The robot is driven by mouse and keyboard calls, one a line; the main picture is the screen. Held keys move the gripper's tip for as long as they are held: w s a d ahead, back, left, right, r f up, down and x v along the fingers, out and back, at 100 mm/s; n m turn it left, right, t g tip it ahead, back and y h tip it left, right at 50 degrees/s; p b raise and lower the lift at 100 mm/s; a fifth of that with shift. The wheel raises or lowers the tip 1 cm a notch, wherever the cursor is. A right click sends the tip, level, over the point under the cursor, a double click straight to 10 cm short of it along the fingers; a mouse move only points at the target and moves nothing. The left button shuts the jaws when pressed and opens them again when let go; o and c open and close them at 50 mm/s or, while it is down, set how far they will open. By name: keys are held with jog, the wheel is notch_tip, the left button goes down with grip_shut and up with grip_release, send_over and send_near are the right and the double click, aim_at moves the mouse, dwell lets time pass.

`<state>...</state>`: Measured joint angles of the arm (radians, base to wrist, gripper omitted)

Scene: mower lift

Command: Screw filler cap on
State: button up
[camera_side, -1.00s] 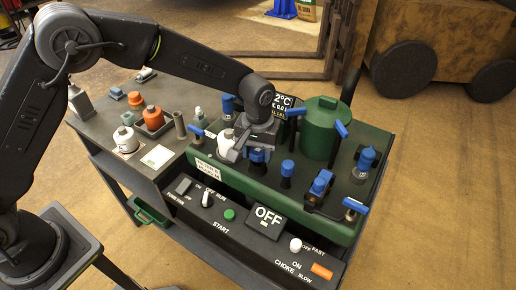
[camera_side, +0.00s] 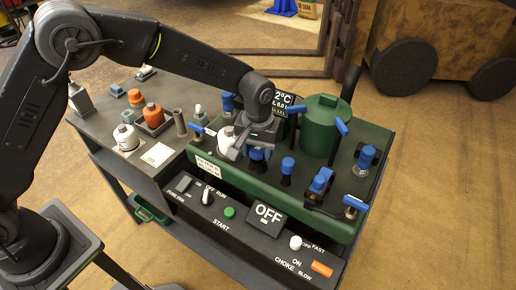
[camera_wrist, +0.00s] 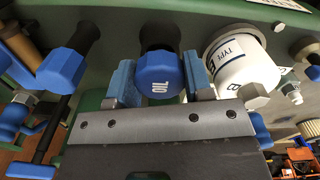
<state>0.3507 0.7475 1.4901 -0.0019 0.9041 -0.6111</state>
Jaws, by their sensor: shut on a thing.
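The blue filler cap (camera_wrist: 158,76), marked OIL, sits at the end of a black filler neck (camera_wrist: 160,36) in the wrist view. My gripper (camera_wrist: 160,80) has its two blue-padded fingers on either side of the cap and is shut on it. In the side view my gripper (camera_side: 260,136) points down over the green engine housing (camera_side: 240,182), and the cap (camera_side: 257,155) shows just below it. How far the cap is threaded cannot be seen.
A white filter (camera_wrist: 240,60) stands close beside the right finger. Another blue cap (camera_wrist: 62,70) and a blue T-handle (camera_wrist: 32,170) are at the left. A green tank (camera_side: 320,125) stands behind. A control panel (camera_side: 250,225) runs along the front.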

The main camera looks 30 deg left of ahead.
jog(key=shift+f, duration=0.15)
jog(key=shift+f, duration=0.4)
jog(key=shift+r, duration=0.1)
dwell(0.7)
jog(key=shift+r, duration=0.15)
dwell(0.6)
jog(key=o, duration=1)
jog(key=shift+c, duration=0.2)
